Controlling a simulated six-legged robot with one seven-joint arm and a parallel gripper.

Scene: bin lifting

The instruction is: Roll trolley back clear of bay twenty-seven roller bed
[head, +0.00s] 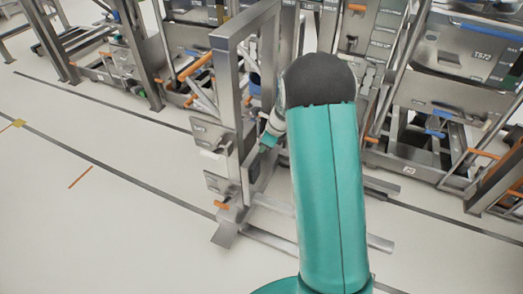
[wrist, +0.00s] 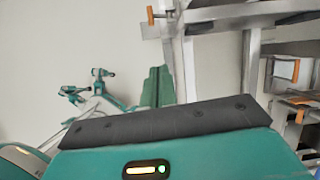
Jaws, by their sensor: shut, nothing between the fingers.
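A grey metal trolley frame (head: 226,95) stands upright in the middle of the head view, with boxes on its left side and low feet on the floor. Its metal posts also seem to show in the wrist view (wrist: 188,60). My gripper (head: 267,141) is at the frame's upright, small and partly hidden by my teal arm; it is shut with nothing visible in it. I cannot tell whether it touches the frame. My arm hides the trolley's right part. The roller bed of bay twenty-seven cannot be picked out; no such number is readable.
Metal racks with orange handles (head: 197,65) line the back. A rack at the right has a panel marked TS72 (head: 465,50). Dark lines (head: 95,158) cross the pale floor. Open floor lies to the left and front left.

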